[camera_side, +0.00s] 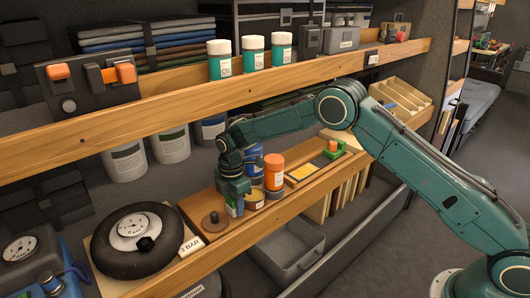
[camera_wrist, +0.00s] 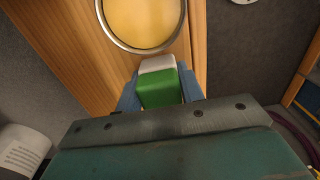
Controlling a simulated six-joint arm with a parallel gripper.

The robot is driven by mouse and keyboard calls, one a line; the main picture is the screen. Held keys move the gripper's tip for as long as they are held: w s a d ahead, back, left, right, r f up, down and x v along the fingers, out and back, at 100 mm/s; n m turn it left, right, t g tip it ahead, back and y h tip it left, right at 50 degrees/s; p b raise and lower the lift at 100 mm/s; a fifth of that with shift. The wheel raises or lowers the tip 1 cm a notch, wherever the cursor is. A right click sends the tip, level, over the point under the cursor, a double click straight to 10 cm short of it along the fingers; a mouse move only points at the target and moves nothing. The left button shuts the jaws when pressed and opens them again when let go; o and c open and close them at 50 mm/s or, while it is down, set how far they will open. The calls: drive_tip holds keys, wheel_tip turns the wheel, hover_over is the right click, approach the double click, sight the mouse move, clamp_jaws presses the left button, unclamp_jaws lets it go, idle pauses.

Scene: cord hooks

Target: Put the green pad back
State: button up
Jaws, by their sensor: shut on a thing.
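The green pad (camera_wrist: 160,88) is a small block with a white end. In the wrist view it sits between the blue fingers of my gripper (camera_wrist: 160,92), which is shut on it. In the side view my gripper (camera_side: 234,208) hangs low over the wooden lower shelf (camera_side: 225,247), and the pad is mostly hidden by the fingers there. A round metal tin with yellow contents (camera_wrist: 141,18) lies just beyond the pad's white end in the wrist view. The tin (camera_side: 255,199) is beside my gripper on its right in the side view. I cannot tell whether pad and tin touch.
An orange-capped jar (camera_side: 274,172) and a blue can stand close on the right. A dark disc with a peg (camera_side: 214,221) is on the left. The upper shelf edge (camera_side: 190,106) runs overhead.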

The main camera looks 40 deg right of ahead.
drive_tip(key=shift+f, duration=0.2)
drive_tip(key=o, duration=0.9)
drive_tip(key=shift+r, duration=0.15)
wheel_tip(320, 180, up, 12)
drive_tip(key=shift+f, duration=0.15)
drive_tip(key=shift+r, duration=0.2)
idle(0.5)
